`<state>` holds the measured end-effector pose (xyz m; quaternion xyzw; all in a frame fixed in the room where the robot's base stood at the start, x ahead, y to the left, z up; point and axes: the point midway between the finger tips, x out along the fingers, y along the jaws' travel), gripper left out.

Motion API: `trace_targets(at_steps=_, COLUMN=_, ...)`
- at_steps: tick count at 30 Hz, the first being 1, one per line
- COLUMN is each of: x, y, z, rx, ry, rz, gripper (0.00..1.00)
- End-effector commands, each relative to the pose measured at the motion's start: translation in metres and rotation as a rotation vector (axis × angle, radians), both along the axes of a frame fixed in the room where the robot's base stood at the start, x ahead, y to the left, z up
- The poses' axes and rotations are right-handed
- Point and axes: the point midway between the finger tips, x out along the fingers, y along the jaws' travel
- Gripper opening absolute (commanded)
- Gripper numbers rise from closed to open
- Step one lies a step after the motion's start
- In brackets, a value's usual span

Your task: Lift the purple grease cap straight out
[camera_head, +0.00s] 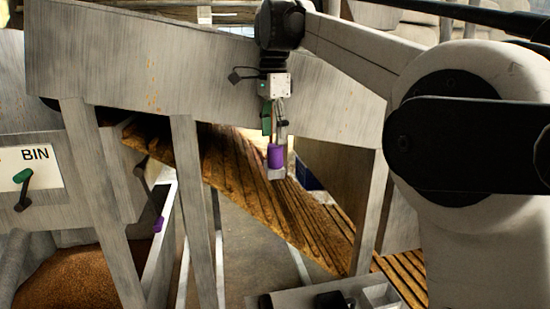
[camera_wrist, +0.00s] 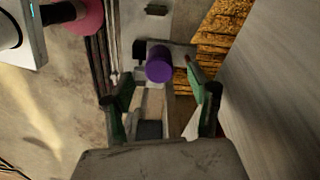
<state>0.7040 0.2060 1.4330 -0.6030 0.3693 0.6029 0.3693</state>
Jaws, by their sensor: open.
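The purple grease cap (camera_head: 275,156) is a short cylinder near the middle of the head view, seated on a small grey fitting (camera_head: 276,173). In the wrist view the cap (camera_wrist: 159,64) shows its round end, above and between the fingers. My gripper (camera_head: 274,133) hangs pointing down, close to the cap in the head view. Its green-sided fingers (camera_wrist: 163,91) are spread apart in the wrist view, with nothing between their tips. The cap looks to be just beyond the tips; I cannot tell the exact gap.
A slatted, grain-covered wooden ramp (camera_head: 240,190) runs down behind the cap. A grey panel (camera_head: 190,80) stands behind my gripper. Grey posts (camera_head: 194,200) stand to the left. A grey tray (camera_head: 375,294) is at the bottom.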

Motion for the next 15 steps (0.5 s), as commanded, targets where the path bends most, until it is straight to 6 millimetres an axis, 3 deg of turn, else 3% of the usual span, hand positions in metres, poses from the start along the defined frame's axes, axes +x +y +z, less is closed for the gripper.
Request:
trace_targets(at_steps=9, x=0.0, y=-0.004, z=-0.036, rx=0.0, ry=0.0, rz=0.0, gripper=0.54)
trace_targets(at_steps=15, x=-0.001, y=-0.004, z=-0.048, rx=0.0, ry=0.0, rz=0.0, gripper=0.54)
